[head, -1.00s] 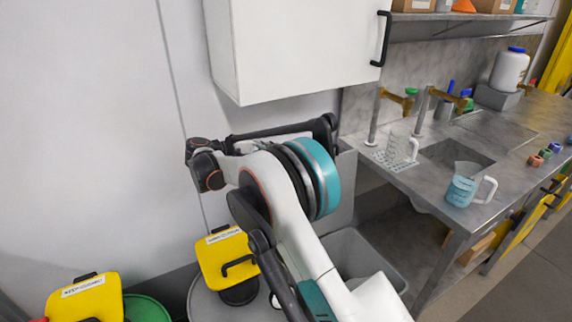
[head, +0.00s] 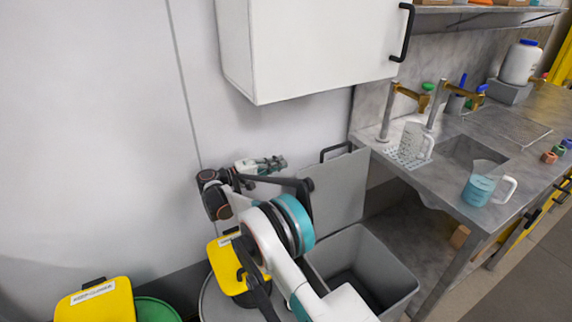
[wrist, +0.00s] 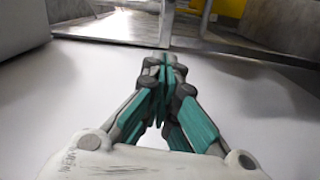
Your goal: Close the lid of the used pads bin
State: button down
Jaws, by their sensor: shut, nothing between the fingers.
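A grey open bin (head: 402,278) stands on the floor left of the sink bench. No label shows on it, so I cannot read whether it is the used pads bin. Its flat grey lid (head: 342,190) stands upright at the back, near the wall, with a black handle (head: 338,150) on its top edge. My gripper (head: 282,162) is left of the raised lid, close to the wall, pointing right and apart from the handle. In the wrist view my gripper (wrist: 166,65) has its teal-padded fingers together and empty, over a pale surface.
A white wall cabinet (head: 315,45) hangs above my gripper. Yellow-lidded drums (head: 97,300) and (head: 222,262) stand left of the bin.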

jog(key=w+d+b, duration=0.1)
jog(key=d+b, duration=0.3)
jog(key=d, duration=0.6)
jog(key=shift+w+f, duration=0.2)
jog(key=shift+w, duration=0.05)
